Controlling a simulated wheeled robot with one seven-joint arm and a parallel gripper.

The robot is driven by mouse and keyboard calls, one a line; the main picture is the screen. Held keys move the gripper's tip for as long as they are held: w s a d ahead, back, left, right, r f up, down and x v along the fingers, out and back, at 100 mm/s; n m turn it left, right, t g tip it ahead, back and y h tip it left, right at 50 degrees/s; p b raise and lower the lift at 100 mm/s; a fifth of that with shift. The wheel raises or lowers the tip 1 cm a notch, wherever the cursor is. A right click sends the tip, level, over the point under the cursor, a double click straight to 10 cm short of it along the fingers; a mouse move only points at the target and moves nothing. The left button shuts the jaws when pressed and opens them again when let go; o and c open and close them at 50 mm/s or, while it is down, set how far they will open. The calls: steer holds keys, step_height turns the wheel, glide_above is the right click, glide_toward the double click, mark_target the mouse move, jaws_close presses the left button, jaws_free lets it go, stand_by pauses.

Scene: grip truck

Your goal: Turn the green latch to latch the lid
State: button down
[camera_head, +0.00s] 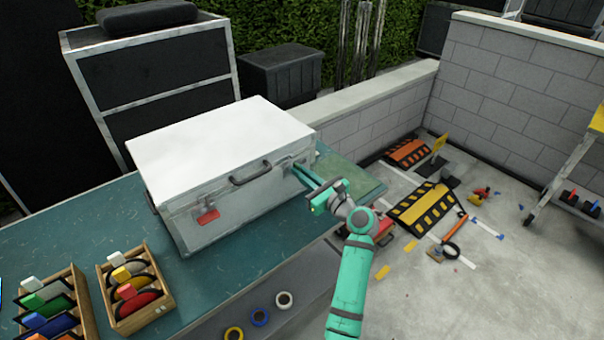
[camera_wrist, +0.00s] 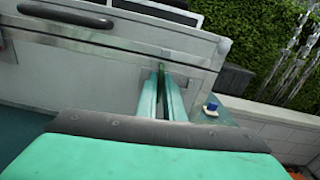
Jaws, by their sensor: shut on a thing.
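A grey metal case (camera_head: 240,205) with a white lid (camera_head: 220,145) stands on the green-topped table; the lid is down. A dark handle (camera_head: 250,172) is at the middle of its front, and a red latch (camera_head: 207,215) is at the left of its front. My gripper (camera_head: 301,172) reaches the right end of the case's front. In the wrist view its two fingers (camera_wrist: 163,80) are close together on a thin green piece, the green latch (camera_wrist: 162,69), just below the lid seam. The fingers hide most of the latch, so its angle cannot be told.
Wooden racks (camera_head: 135,290) with coloured items stand at the table's front left. Tape rolls (camera_head: 284,300) sit below the table edge. A small blue-topped object (camera_wrist: 211,108) lies right of my fingers. Bare tabletop (camera_head: 350,180) lies right of the case.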

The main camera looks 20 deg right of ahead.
steer(key=shift+s+a+f+n, duration=0.1)
steer(key=shift+f+n, duration=0.05)
steer(key=shift+n, duration=2.65)
steer(key=shift+s+a+f+n, duration=0.1)
steer(key=shift+n, duration=2.7)
steer(key=shift+f+n, duration=0.15)
steer(key=shift+n, duration=2.65)
steer(key=c, duration=1.9)
jaws_free()
steer(key=shift+o, duration=0.2)
steer(key=shift+r, duration=0.1)
steer(key=v, duration=1)
steer(key=shift+s, duration=0.4)
